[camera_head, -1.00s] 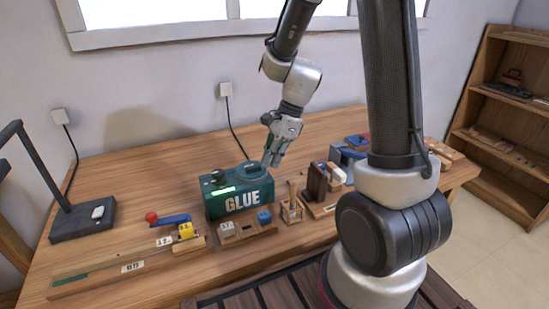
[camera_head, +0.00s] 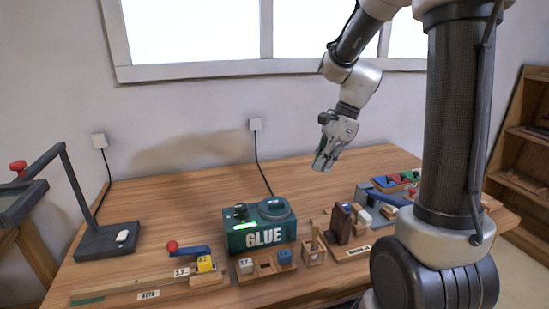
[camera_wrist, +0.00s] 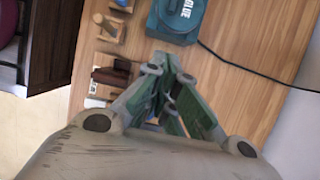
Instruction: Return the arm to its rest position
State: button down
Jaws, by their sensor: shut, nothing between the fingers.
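My gripper (camera_head: 322,165) hangs in the air above the back of the wooden workbench, to the right of and higher than the green glue box (camera_head: 262,237). Its fingers are shut with nothing between them. In the wrist view my gripper (camera_wrist: 172,112) shows its green fingers over the bench, with the glue box (camera_wrist: 176,18) at the top. My arm reaches in from the upper right and is bent, with its wrist pointing down.
A block holder (camera_head: 265,267) stands before the glue box. A lever rail (camera_head: 150,292) lies at front left, and a dark lamp stand (camera_head: 105,241) stands behind it. A wooden clamp-like piece (camera_head: 341,222) and a tray of coloured pieces (camera_head: 397,180) are at right. The bench's back middle is clear.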

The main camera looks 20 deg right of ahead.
jog(key=s+d+r+n+t+h, duration=0.2)
jog(key=s+r+n, duration=0.2)
jog(key=s+n, duration=0.5)
jog(key=s+d+r+n+t+h, duration=0.1)
jog(key=s+r+n+t+h, duration=0.1)
jog(key=s+r+n, duration=0.3)
jog(key=s+n, duration=0.4)
jog(key=s, duration=0.1)
jog(key=shift+d, duration=0.35)
jog(key=c, duration=2.2)
grip_release()
jog(key=shift+r, duration=0.1)
